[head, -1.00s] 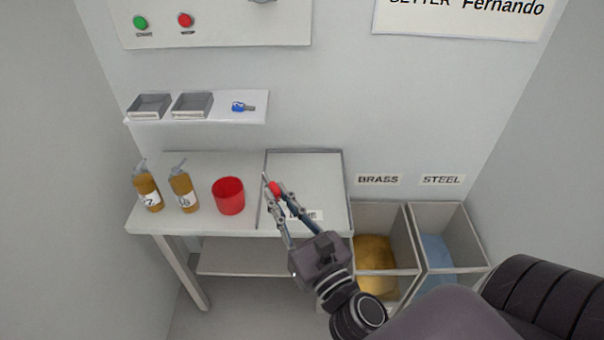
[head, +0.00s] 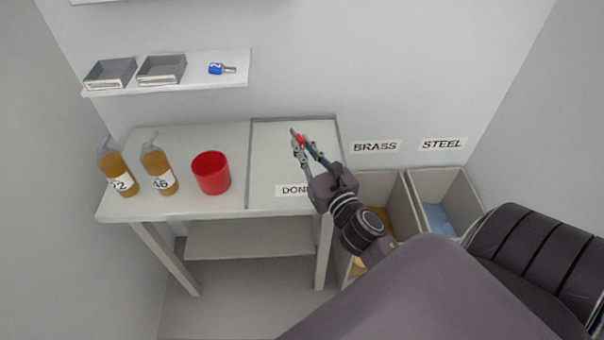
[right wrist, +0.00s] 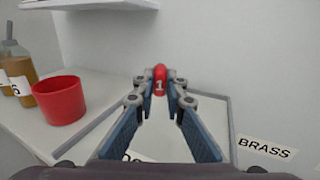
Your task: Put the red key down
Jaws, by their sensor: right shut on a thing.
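The red key (head: 300,140) is between the fingertips of my right gripper (head: 301,143). The rest of the key is hidden. In the head view the gripper is over the bordered area marked DONE (head: 268,165) on the right part of the table. I cannot tell whether the key touches the surface. My left gripper is not in view.
A red cup (head: 211,173) and two amber bottles (head: 160,172) stand left of the bordered area. A shelf above holds two grey trays (head: 161,69) and a blue key (head: 221,69). Bins labelled BRASS and STEEL (head: 441,186) stand at the right.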

